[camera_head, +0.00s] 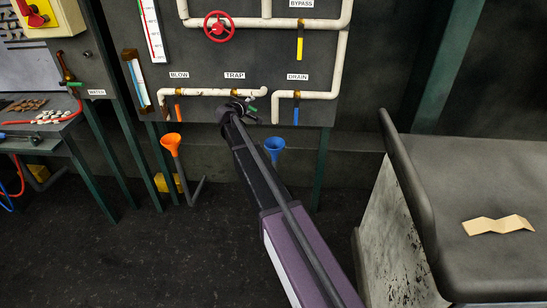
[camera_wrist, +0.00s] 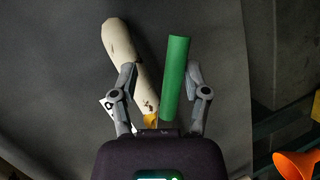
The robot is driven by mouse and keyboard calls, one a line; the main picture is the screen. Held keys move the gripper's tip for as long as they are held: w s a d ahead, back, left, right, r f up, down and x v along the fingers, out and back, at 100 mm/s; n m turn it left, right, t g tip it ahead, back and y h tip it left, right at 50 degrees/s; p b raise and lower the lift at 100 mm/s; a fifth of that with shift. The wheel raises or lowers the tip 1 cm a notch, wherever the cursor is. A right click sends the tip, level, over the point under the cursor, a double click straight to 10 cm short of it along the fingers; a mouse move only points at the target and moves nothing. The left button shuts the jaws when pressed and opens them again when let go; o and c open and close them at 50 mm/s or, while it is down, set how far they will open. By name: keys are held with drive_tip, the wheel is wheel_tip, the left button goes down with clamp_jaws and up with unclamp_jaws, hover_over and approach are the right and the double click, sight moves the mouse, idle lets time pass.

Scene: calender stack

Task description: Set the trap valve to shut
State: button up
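The trap valve sits under the TRAP label (camera_head: 234,76) on the dark panel, mostly hidden in the head view by the end of my arm. Its green handle (camera_wrist: 175,78) is large in the wrist view, and a bit of green handle (camera_head: 260,119) shows beside my gripper in the head view. My gripper (camera_wrist: 161,70) is open, its two fingers apart. The handle lies between them, nearer the right finger, with a visible gap. The white pipe (camera_wrist: 122,50) runs by the left finger, with a brass-yellow fitting (camera_wrist: 150,120) near the palm.
The blow valve's orange handle (camera_head: 178,112) is to the left and the drain valve's blue handle (camera_head: 296,115) to the right. An orange funnel (camera_head: 171,143) and a blue funnel (camera_head: 274,147) stand below. A dark-topped cabinet (camera_head: 480,265) is at right.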

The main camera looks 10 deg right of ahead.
drive_tip(key=shift+d+r+n+h, duration=0.2)
drive_tip(key=shift+r+n+h, duration=0.6)
drive_tip(key=shift+r+n, duration=0.35)
drive_tip(key=p+v, duration=0.3)
drive_tip(key=v, duration=1.1)
drive_tip(key=s+d+f+m+g+y+p, duration=0.1)
drive_tip(key=s+d+f+m+g+y, duration=0.1)
drive_tip(key=s, duration=0.7)
drive_tip(key=s+d+f+m+g+y+p, duration=0.1)
drive_tip(key=s+d+f+m+g+y, duration=0.1)
drive_tip(key=s+d+f+m+g, duration=0.3)
drive_tip(key=shift+s+d+f+g, duration=0.5)
drive_tip(key=shift+s+d+f, duration=0.7)
drive_tip(key=shift+s+d, duration=1.15)
drive_tip(key=shift+s+a, duration=0.3)
